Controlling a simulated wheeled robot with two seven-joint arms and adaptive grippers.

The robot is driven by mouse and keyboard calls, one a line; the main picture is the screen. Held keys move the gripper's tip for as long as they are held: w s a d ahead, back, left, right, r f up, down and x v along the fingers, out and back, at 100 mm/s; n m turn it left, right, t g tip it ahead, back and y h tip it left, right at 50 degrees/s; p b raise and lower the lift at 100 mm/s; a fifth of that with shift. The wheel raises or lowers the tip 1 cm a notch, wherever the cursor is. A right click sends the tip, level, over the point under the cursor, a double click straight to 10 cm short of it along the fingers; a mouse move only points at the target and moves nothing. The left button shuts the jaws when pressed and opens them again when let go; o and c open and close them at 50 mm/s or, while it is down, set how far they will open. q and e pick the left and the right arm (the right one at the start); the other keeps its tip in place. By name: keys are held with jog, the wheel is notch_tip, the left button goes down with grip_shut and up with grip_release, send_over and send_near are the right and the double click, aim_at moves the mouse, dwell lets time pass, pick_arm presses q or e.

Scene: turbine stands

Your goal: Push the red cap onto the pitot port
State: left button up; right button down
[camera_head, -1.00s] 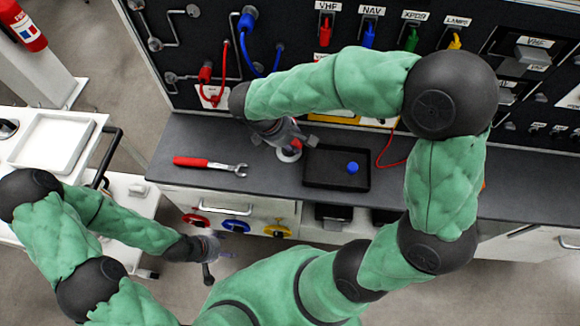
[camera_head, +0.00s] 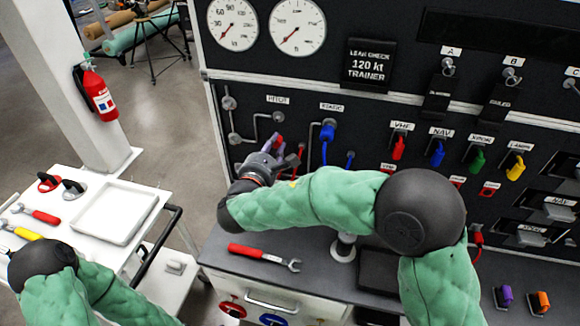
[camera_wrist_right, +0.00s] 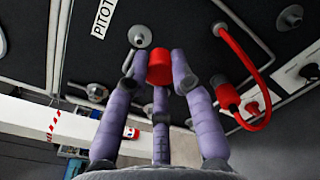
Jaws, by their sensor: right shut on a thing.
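My right gripper (camera_head: 277,150) is in front of the black panel. Its purple fingers are shut on the red cap (camera_head: 278,142). In the right wrist view, the red cap (camera_wrist_right: 160,67) sits between the fingertips of my right gripper (camera_wrist_right: 158,75). The silver pitot port (camera_wrist_right: 139,35) shows just beyond the cap, up and left of it, near the PITOT label (camera_wrist_right: 104,17). In the head view the port (camera_head: 279,117) is above the cap, under its label. The cap appears off the port; the exact gap cannot be told. My left gripper is out of view.
A red hose (camera_wrist_right: 251,55) with a red plug (camera_wrist_right: 228,97) is close to the right of the fingers. A blue-plugged hose (camera_head: 327,133) hangs at the static port. Below, a red-handled wrench (camera_head: 248,252) and a black tray (camera_head: 380,268) lie on the bench.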

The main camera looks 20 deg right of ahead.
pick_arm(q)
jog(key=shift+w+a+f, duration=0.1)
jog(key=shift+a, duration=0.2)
pick_arm(e)
jog(key=shift+t, duration=0.4)
jog(key=shift+w+d+r, duration=0.15)
jog(key=shift+w+r, duration=0.1)
jog(key=shift+w, duration=0.6)
jog(key=shift+w+d+r, duration=0.2)
jog(key=shift+w+r, duration=0.05)
jog(key=shift+w, duration=0.55)
jog(key=shift+w+d+r, duration=0.15)
jog(key=shift+w+r, duration=0.1)
jog(key=shift+w, duration=0.6)
pick_arm(q)
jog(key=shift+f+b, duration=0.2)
jog(key=shift+b, duration=0.15)
pick_arm(e)
jog(key=shift+n, duration=0.3)
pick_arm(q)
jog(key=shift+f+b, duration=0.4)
pick_arm(e)
jog(key=shift+w+d, duration=0.25)
jog(key=shift+w, duration=0.1)
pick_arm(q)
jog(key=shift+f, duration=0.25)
pick_arm(e)
jog(key=shift+w+d, duration=0.2)
jog(key=shift+w, duration=0.1)
